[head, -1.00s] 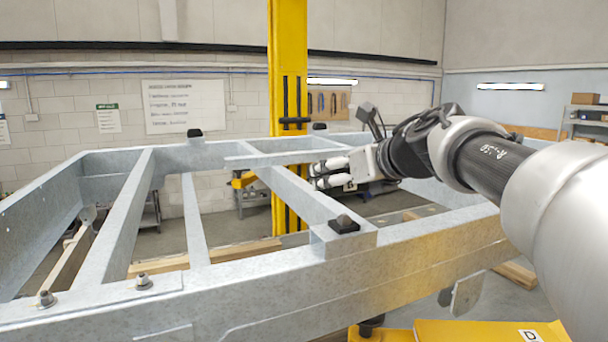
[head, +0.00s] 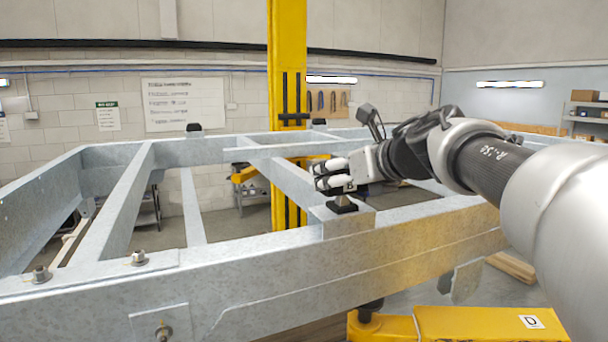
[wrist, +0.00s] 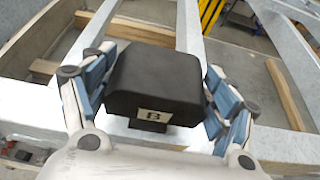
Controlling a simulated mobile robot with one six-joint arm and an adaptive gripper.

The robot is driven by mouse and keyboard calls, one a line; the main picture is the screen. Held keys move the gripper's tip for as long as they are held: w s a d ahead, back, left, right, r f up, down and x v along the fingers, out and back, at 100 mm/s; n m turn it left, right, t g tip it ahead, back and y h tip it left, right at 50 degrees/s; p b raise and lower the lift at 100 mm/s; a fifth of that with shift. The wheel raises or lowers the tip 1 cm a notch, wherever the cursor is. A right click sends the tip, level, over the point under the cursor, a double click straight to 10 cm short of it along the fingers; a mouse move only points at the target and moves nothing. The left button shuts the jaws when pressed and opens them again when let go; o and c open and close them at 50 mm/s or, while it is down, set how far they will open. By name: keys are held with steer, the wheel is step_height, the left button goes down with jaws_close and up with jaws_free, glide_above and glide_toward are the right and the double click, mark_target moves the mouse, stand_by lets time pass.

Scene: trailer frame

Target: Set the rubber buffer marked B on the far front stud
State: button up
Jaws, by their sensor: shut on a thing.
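My gripper (head: 335,178) is shut on a black rubber buffer marked B (wrist: 155,75), which sits between the blue finger pads in the wrist view. In the head view the fingers mostly hide it. A small dark foot shows under it in the wrist view. Below my gripper, another dark block (head: 343,205) sits on a raised pad (head: 350,224) of the near rail; whether they touch is unclear. Dark blocks also stand on the far rail, at left (head: 194,130) and at right (head: 319,123). I cannot make out a bare far front stud.
The galvanised trailer frame (head: 270,262) fills the middle, with bolts (head: 138,258) on its near left. A yellow column (head: 287,80) stands behind. A yellow piece labelled D (head: 480,323) lies low at the front right. Open gaps lie between the frame members.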

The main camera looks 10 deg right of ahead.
steer(key=shift+r, duration=0.1)
steer(key=shift+f, duration=0.25)
stand_by(0.3)
steer(key=shift+f+b, duration=0.95)
steer(key=shift+f, duration=0.3)
steer(key=o, duration=1.4)
steer(key=shift+s, duration=0.1)
steer(key=v, duration=1.2)
